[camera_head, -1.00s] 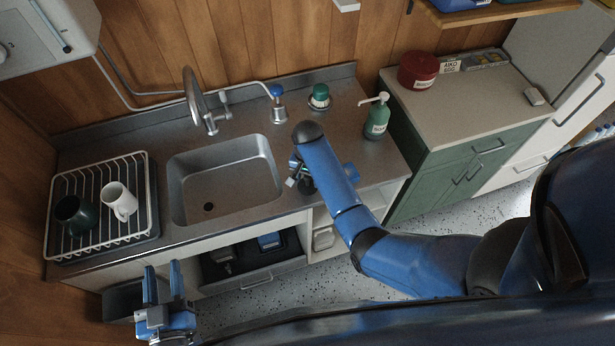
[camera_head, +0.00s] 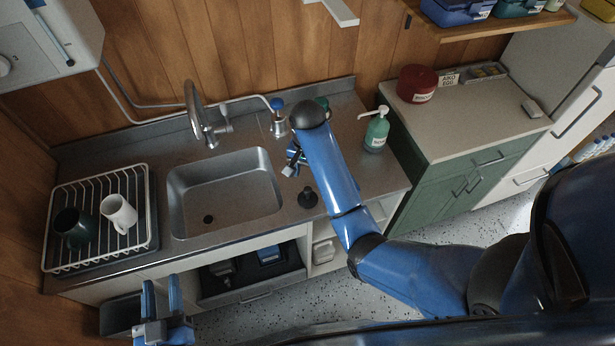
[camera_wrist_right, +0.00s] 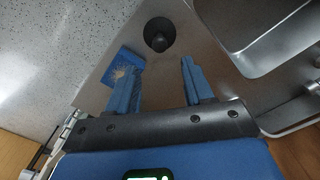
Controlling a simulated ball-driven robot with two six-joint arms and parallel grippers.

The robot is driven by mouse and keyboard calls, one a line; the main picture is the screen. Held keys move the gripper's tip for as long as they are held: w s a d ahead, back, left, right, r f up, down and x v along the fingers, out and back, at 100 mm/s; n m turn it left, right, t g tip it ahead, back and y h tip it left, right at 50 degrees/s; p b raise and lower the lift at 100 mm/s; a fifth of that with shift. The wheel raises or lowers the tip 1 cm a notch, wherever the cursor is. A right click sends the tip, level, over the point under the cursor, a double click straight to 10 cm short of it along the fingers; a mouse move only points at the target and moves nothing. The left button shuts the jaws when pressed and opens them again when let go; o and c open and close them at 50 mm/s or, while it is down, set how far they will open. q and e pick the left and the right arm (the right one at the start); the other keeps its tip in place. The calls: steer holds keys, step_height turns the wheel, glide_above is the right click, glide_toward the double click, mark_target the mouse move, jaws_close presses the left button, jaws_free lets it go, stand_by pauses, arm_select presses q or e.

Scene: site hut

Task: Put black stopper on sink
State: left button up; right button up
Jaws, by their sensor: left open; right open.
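The black stopper (camera_head: 308,198) stands on the steel counter just right of the sink (camera_head: 230,205), near the front edge. It also shows in the right wrist view (camera_wrist_right: 159,36), ahead of the open fingers and apart from them. The sink basin is empty, with a dark drain hole in its floor. My right gripper (camera_head: 293,160) is above the counter behind the stopper, partly hidden by my forearm; in the wrist view its fingers (camera_wrist_right: 161,80) are open with nothing between them. My left gripper (camera_head: 161,300) is open and empty, low in front of the counter.
A dish rack (camera_head: 148,225) with a white mug (camera_head: 118,212) and a dark mug (camera_head: 73,226) stands left of the sink. The tap (camera_head: 194,112) rises behind it. A green soap bottle (camera_head: 376,132) stands right of my forearm.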

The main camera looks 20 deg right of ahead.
steer(key=shift+r+p, duration=0.45)
steer(key=shift+r, duration=0.35)
steer(key=s+d+f+n+t, duration=0.3)
steer(key=s+d+f+t, duration=0.1)
steer(key=s+f+t, duration=0.45)
steer(key=s+d+r+n+t, duration=0.1)
steer(key=s+r+t, duration=0.3)
steer(key=s+r, duration=0.4)
steer(key=s+d+r+n+t, duration=0.1)
steer(key=s+r+n+t, duration=0.1)
steer(key=s+r+t, duration=0.3)
steer(key=s+r, duration=0.3)
steer(key=r, duration=0.2)
steer(key=shift+s+d+n, duration=0.25)
steer(key=shift+d+n, duration=0.15)
